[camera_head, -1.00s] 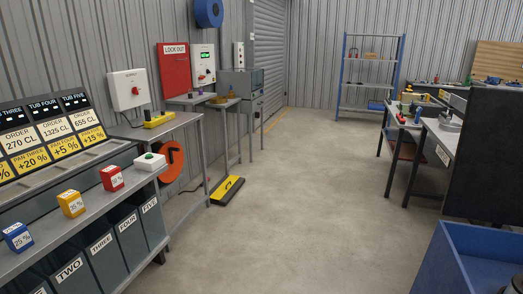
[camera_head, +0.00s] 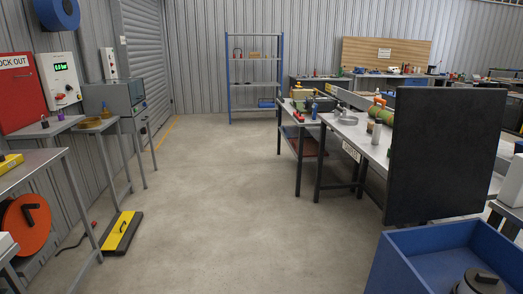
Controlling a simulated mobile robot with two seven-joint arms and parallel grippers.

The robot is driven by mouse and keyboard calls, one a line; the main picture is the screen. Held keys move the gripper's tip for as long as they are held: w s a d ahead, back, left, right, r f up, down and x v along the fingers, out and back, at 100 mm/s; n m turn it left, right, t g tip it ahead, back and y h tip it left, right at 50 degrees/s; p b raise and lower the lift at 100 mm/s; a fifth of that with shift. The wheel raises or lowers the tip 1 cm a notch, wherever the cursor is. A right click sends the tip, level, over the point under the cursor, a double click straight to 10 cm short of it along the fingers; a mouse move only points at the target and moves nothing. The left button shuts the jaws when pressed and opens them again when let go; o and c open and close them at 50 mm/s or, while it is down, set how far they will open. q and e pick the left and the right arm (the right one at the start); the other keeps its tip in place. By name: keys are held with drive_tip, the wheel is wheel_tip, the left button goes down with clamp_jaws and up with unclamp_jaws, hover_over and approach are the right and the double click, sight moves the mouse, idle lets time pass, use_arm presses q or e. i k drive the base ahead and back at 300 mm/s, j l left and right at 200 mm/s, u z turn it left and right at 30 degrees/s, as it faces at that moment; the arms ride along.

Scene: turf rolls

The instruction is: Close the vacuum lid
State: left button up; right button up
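I cannot tell for certain which thing is the vacuum or its lid. A grey box-shaped machine (camera_head: 115,97) stands on a stand by the left wall, below a white panel with a green display (camera_head: 63,75); no raised lid is clear on it. A dark round thing with a knob on top (camera_head: 482,281) shows at the bottom right, by the blue bin, cut off by the picture's edge. Neither of my grippers is in view.
Open concrete floor (camera_head: 215,195) runs up the middle. A yellow and black pedal-like block (camera_head: 121,232) lies on the floor at left. At right are a steel bench (camera_head: 360,138), a black upright panel (camera_head: 440,155) and a blue bin (camera_head: 418,262). A blue-framed shelf (camera_head: 255,85) stands at the back.

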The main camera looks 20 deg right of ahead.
sight(446, 141)
drive_tip(key=i+z, duration=0.3)
drive_tip(key=i, duration=0.3)
drive_tip(key=i+j+z, duration=0.1)
drive_tip(key=i+z, duration=0.2)
drive_tip(key=i, duration=0.3)
drive_tip(key=i+j+z, duration=0.1)
drive_tip(key=i+z, duration=0.35)
drive_tip(key=i+j+z, duration=0.25)
drive_tip(key=z, duration=0.25)
drive_tip(key=i+j+z, duration=0.2)
drive_tip(key=z, duration=0.3)
drive_tip(key=i+j+z, duration=0.3)
drive_tip(key=z, duration=0.15)
drive_tip(key=i+j+z, duration=0.15)
drive_tip(key=j+z, duration=0.2)
drive_tip(key=z, duration=0.15)
drive_tip(key=i+j+z, duration=0.15)
drive_tip(key=j+z, duration=0.35)
drive_tip(key=i+j+z, duration=0.1)
drive_tip(key=j+z, duration=0.3)
